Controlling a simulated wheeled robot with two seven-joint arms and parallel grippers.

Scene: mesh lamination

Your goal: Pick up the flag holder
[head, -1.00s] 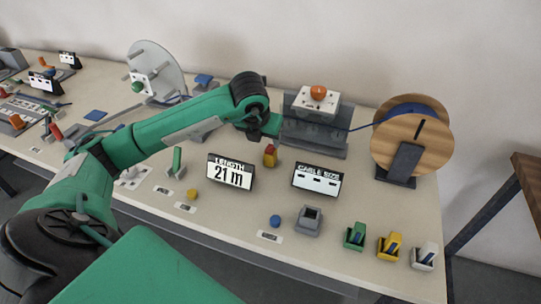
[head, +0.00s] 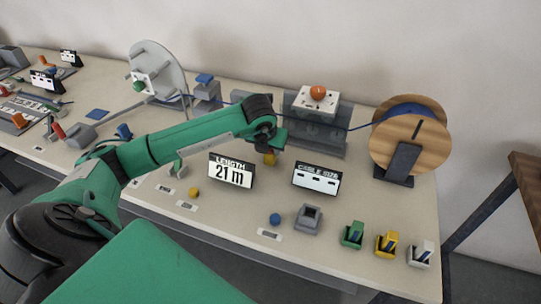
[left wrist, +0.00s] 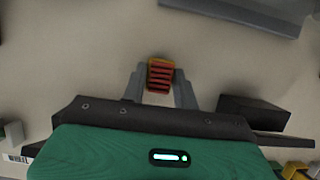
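A small yellow block with red stripes (left wrist: 160,75), which looks to be the flag holder, lies between my left fingers in the left wrist view. In the head view its yellow lower part (head: 269,159) shows under my left gripper (head: 273,143), behind the length display; its top is hidden. My left gripper (left wrist: 159,84) points down with its two grey fingers apart, one on each side of the block. I cannot tell whether they touch it. My right gripper is in neither view.
The length display (head: 231,171) and cable size display (head: 316,179) stand close in front. A grey fixture (head: 318,130) and a wooden cable spool (head: 412,145) are behind and to the right. Green (head: 352,236), yellow (head: 387,244) and white (head: 420,254) holders line the front right.

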